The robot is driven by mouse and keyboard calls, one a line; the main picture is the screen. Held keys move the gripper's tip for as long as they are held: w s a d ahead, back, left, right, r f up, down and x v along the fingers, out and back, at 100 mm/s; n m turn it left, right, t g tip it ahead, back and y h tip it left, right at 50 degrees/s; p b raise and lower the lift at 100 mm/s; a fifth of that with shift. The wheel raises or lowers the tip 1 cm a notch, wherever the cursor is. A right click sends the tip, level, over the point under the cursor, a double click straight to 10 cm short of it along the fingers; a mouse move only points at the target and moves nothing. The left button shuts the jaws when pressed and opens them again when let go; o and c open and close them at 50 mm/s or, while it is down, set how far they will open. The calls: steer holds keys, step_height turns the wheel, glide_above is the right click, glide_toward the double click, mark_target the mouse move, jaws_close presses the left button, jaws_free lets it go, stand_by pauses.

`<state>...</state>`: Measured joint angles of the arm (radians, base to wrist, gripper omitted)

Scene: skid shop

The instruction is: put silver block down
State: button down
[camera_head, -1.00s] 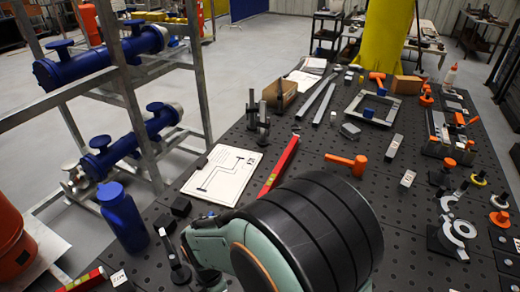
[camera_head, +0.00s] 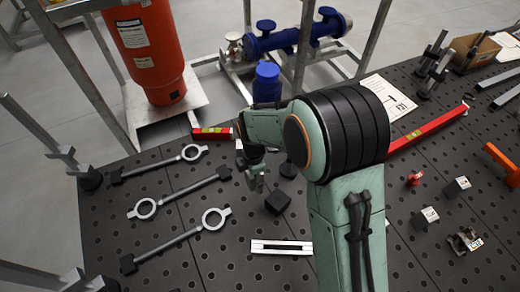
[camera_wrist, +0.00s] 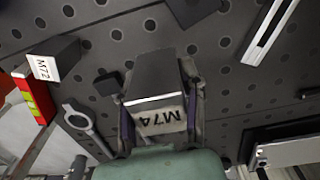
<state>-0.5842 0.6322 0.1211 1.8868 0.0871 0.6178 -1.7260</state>
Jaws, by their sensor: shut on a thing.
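My gripper (camera_head: 254,182) hangs over the left part of the dark perforated table in the head view, left of a small black block (camera_head: 278,202). In the wrist view my gripper (camera_wrist: 158,100) is shut on a silver-grey block (camera_wrist: 152,75) with a white label reading M74. One finger is on each side of it. In the head view the held block is small and hard to tell from the fingers. I cannot tell whether its far end touches the table.
Several ring-ended tools (camera_head: 180,190) lie left of my gripper. A pale slotted bar (camera_head: 281,247) lies in front. A block labelled M72 (camera_wrist: 58,62) is nearby. Bare table shows between the tools and bar.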

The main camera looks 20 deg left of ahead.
steer(key=w+f, duration=0.1)
steer(key=w+a+f, duration=0.1)
steer(key=f, duration=0.1)
steer(key=w+a+f, duration=0.1)
steer(key=shift+a+f, duration=0.1)
steer(key=shift+f, duration=0.2)
steer(key=shift+w+a+f, duration=0.1)
steer(key=shift+f, duration=1.6)
steer(key=c, duration=0.6)
jaws_free()
steer(key=shift+f, duration=0.15)
steer(key=shift+c, duration=0.2)
